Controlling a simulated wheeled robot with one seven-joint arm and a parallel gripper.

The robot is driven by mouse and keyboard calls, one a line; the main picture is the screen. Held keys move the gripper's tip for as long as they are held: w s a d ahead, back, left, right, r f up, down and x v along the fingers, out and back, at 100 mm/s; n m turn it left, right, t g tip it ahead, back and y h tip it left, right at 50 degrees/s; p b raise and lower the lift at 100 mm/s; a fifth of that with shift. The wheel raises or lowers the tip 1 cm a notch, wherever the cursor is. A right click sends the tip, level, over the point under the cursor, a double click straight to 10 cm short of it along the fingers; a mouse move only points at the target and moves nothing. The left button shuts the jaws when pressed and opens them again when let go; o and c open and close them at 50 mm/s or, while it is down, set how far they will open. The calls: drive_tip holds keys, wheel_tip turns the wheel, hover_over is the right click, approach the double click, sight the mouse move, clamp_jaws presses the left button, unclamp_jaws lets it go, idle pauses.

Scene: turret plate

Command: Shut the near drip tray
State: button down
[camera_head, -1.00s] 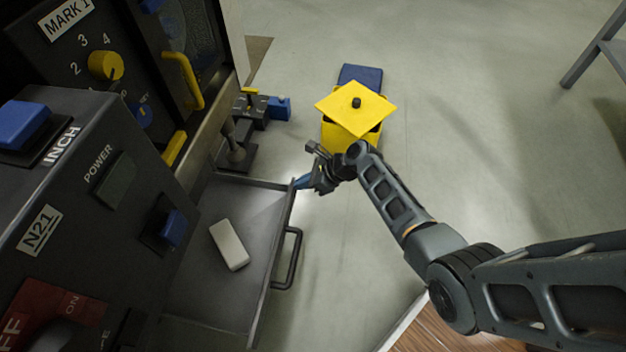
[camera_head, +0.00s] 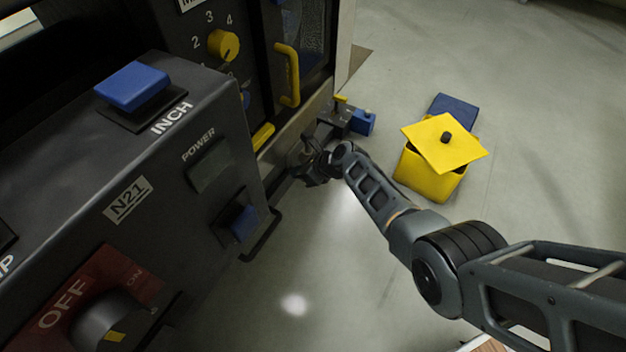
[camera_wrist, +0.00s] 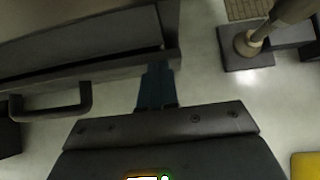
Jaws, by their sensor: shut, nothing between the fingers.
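The near drip tray is the dark grey tray low on the machine. In the head view only its bar handle (camera_head: 263,238) shows beside the control box, which hides the rest. In the wrist view its front edge (camera_wrist: 100,78) and handle (camera_wrist: 50,108) show at the left. My gripper (camera_wrist: 157,85) is shut and empty, its blue-grey fingertips at the right end of the tray's front, seemingly touching it. In the head view my gripper (camera_head: 302,176) is low beside the machine. I cannot tell whether the tray is fully flush.
The control box (camera_head: 150,190) fills the left of the head view. A yellow bin (camera_head: 432,178) with a tilted lid (camera_head: 445,143) stands on the floor at the right. A foot post (camera_wrist: 247,43) stands right of my fingers in the wrist view. The floor in front is clear.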

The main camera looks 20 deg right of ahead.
drive_tip(key=shift+w+a+r, duration=0.15)
drive_tip(key=shift+w+a, duration=0.2)
drive_tip(key=shift+w, duration=0.15)
drive_tip(key=shift+w, duration=0.1)
drive_tip(key=shift+r, duration=0.1)
drive_tip(key=s+d+r+p, duration=0.6)
drive_tip(key=s+p, duration=0.3)
drive_tip(key=shift+s+d+r, duration=0.3)
drive_tip(key=shift+d, duration=0.1)
